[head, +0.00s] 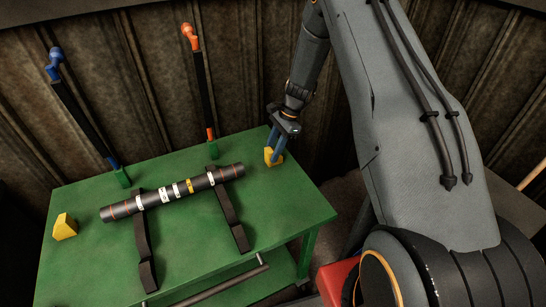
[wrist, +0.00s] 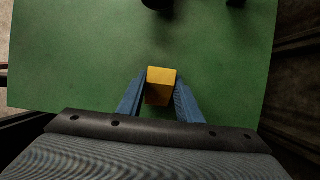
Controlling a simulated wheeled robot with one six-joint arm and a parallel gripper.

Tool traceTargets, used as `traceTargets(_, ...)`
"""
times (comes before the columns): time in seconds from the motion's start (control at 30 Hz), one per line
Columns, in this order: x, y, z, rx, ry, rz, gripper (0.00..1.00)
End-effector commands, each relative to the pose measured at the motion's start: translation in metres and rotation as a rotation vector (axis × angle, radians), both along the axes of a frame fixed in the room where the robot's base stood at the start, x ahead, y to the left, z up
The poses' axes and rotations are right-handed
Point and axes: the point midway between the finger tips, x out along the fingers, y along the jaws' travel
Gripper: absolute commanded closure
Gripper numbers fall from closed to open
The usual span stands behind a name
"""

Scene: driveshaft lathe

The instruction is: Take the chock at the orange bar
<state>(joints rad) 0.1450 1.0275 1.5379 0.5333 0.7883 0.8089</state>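A yellow chock (head: 273,158) is at the far right corner of the green table, to the right of the foot of the bar with the orange top (head: 205,85). My gripper (head: 277,148) reaches down to it from above, with its blue fingers at the chock. In the wrist view the same chock (wrist: 160,87) sits between the two fingertips (wrist: 160,80), one on each side. The fingers are very close to its sides; I cannot tell whether both press on it. Whether the chock rests on the table is also unclear.
The green table (head: 90,240) carries a dark shaft (head: 125,211) with white and yellow bands, lying across two black straps (head: 229,215). A second yellow chock (head: 64,227) stands at the left, and a blue-topped bar (head: 80,105) at the back left. A corrugated wall stands close behind.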

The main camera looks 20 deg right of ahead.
Motion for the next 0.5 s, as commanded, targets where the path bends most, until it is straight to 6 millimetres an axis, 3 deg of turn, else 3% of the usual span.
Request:
traceTargets(0.03,-0.0001,-0.0001,0.0001,0.000,0.000,0.000,0.77)
traceTargets(0.13,0.0000,-0.0001,0.0002,0.000,0.000,0.000,0.94)
traceTargets(0.17,0.0002,0.0000,0.0004,0.000,0.000,0.000,0.96)
traceTargets(0.5,0.0009,-0.0002,0.0053,0.000,-0.001,0.000,0.96)
